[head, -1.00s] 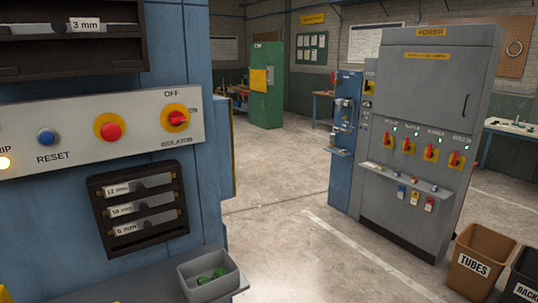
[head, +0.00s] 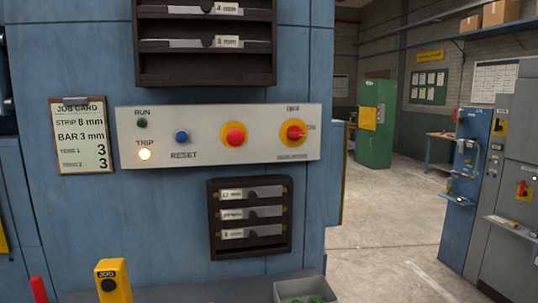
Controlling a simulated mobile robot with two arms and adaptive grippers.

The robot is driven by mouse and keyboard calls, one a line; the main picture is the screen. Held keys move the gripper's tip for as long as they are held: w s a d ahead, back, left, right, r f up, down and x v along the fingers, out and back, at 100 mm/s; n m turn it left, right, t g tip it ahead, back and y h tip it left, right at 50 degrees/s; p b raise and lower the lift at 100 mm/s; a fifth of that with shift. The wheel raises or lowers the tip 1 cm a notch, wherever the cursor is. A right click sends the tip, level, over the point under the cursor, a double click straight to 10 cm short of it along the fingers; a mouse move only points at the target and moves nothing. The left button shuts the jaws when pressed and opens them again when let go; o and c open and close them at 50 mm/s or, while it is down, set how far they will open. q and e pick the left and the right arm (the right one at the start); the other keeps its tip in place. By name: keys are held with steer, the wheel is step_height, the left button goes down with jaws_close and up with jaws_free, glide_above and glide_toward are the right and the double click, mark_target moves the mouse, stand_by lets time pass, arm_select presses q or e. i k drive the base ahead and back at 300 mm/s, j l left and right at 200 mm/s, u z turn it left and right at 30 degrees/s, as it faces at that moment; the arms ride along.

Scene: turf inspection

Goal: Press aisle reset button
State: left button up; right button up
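The blue reset button (head: 182,137) sits on a pale control panel (head: 207,158) on the blue machine, above the label RESET. To its left are a dark green RUN lamp (head: 142,123) and a lit TRIP lamp (head: 145,154). To its right are a red button on a yellow ring (head: 235,138) and a red-and-yellow isolator switch (head: 294,132). Neither of my grippers shows in the head view.
A yellow JOG box (head: 113,281) and a red handle (head: 39,289) stand at the bottom left. A grey bin (head: 300,290) with green items sits below the panel. A job card (head: 82,135) hangs at left. Open floor (head: 385,230) lies to the right.

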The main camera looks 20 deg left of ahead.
mark_target(182, 137)
steer(key=j+u, duration=0.15)
steer(key=u, duration=1)
steer(key=k+j, duration=0.05)
